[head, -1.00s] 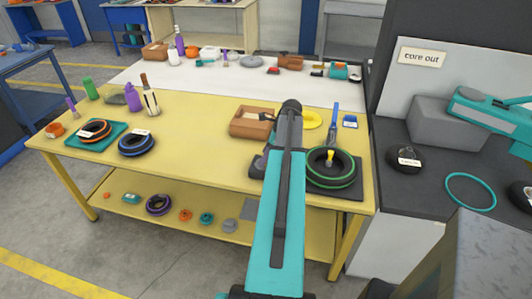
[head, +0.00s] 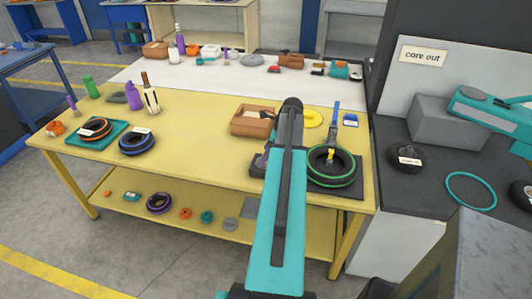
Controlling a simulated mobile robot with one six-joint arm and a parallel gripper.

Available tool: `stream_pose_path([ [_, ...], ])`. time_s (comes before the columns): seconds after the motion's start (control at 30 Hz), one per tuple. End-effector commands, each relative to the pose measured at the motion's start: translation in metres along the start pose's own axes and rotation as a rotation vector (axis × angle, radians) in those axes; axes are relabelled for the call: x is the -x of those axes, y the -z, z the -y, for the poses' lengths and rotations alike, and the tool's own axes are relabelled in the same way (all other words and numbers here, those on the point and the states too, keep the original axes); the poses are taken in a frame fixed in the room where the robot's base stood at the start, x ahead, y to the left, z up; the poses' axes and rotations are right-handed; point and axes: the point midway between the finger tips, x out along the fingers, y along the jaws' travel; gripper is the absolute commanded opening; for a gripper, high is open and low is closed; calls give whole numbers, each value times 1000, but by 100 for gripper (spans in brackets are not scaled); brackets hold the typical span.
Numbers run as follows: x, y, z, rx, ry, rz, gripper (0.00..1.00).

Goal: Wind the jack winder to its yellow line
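My arm reaches forward over the yellow table (head: 200,165), and its upper link covers the middle of a dark flat base (head: 352,190). My gripper is hidden behind this link, so I cannot see its fingers. A green-striped black tyre (head: 332,180) lies on the right part of the base, with a small yellow piece (head: 330,155) standing in its middle. A small greyish part (head: 261,160) shows on the base just left of my arm. I cannot make out for certain which part is the jack winder, nor its yellow line.
A brown box (head: 250,123), a yellow disc (head: 313,118) and a blue upright tool (head: 336,115) are behind the base. A teal tray (head: 75,140) with an orange-striped tyre and a blue-striped tyre (head: 137,143) are left. The table's middle left is clear. A dark bench (head: 430,185) adjoins right.

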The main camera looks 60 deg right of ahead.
Motion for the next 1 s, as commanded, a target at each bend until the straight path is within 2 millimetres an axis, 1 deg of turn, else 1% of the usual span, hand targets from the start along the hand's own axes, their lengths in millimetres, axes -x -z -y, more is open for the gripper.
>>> stream_pose_path([
  [0.27, 22, 1, 0, -1, 3, 0, 70],
  [1.0, 109, -1, 1, 0, 3, 1, 70],
])
